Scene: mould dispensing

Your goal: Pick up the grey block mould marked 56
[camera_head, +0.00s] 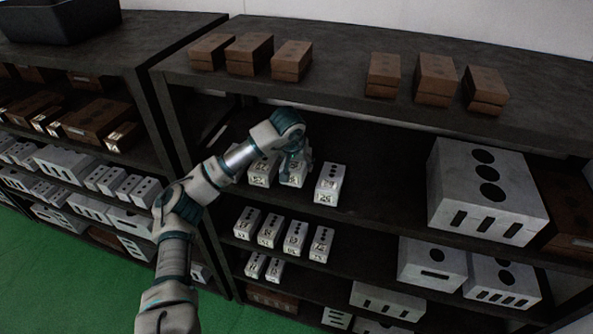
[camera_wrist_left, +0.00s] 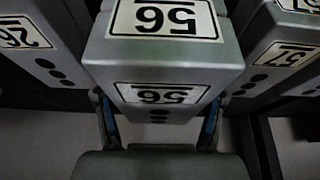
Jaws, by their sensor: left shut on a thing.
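The grey block mould marked 56 (camera_wrist_left: 165,62) fills the top middle of the left wrist view, its labels upside down there. In the head view it is the pale block (camera_head: 293,180) under my left gripper (camera_head: 297,160), in the middle of a short row on the shelf. My left gripper (camera_wrist_left: 158,125) is shut on this mould, with one finger on each side. The fingertips are partly hidden by the block. I cannot tell whether the block is clear of the shelf. My right gripper is not in view.
Similar grey blocks stand close on both sides, the left one (camera_head: 262,172) and the right one (camera_head: 329,185). The dark top shelf (camera_head: 340,80) with brown bricks lies above. A large grey block (camera_head: 486,190) stands to the right, with free shelf between.

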